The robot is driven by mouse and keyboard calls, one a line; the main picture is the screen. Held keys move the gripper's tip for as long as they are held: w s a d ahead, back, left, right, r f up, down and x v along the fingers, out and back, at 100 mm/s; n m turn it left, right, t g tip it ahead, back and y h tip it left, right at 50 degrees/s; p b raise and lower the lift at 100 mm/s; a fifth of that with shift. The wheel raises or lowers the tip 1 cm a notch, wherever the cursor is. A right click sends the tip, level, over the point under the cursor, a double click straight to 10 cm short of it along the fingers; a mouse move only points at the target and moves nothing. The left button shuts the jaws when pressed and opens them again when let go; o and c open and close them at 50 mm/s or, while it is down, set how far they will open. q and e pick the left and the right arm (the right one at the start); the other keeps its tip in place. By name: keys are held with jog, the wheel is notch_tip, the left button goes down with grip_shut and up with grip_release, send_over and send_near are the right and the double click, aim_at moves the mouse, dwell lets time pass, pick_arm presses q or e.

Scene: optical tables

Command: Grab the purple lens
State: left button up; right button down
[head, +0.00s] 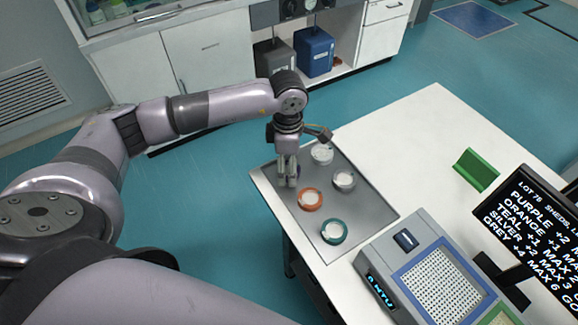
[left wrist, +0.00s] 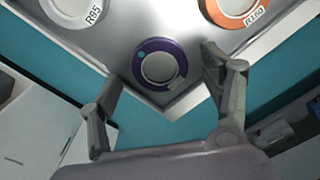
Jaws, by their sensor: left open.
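The purple lens (left wrist: 158,66) lies on the grey tray (head: 273,194) near one of its corners, in the left wrist view. It is a dark purple ring with a pale centre and a light blue dot. In the head view my left gripper (head: 287,181) points down over the tray's left part and hides the lens there. In the left wrist view the two fingers are spread, one on each side of the purple lens, with nothing between them gripped. I cannot tell how high the fingertips are above the tray. My right gripper is not in view.
An orange lens (head: 310,199), a teal lens (head: 334,232) and two silver or grey lenses (head: 344,181) (head: 322,154) share the tray. A grey device (head: 405,240), a green holder (head: 476,170) and a text screen (head: 535,220) stand to the right. The white table's far part is clear.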

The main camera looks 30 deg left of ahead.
pick_arm(q)
jog(key=shift+f, duration=0.6)
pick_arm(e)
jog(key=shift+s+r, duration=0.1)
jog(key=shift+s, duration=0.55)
pick_arm(q)
jog(key=shift+c, duration=0.4)
jog(key=c, duration=1.2)
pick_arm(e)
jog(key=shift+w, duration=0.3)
pick_arm(q)
jog(key=shift+o, duration=0.2)
jog(key=shift+r, duration=0.1)
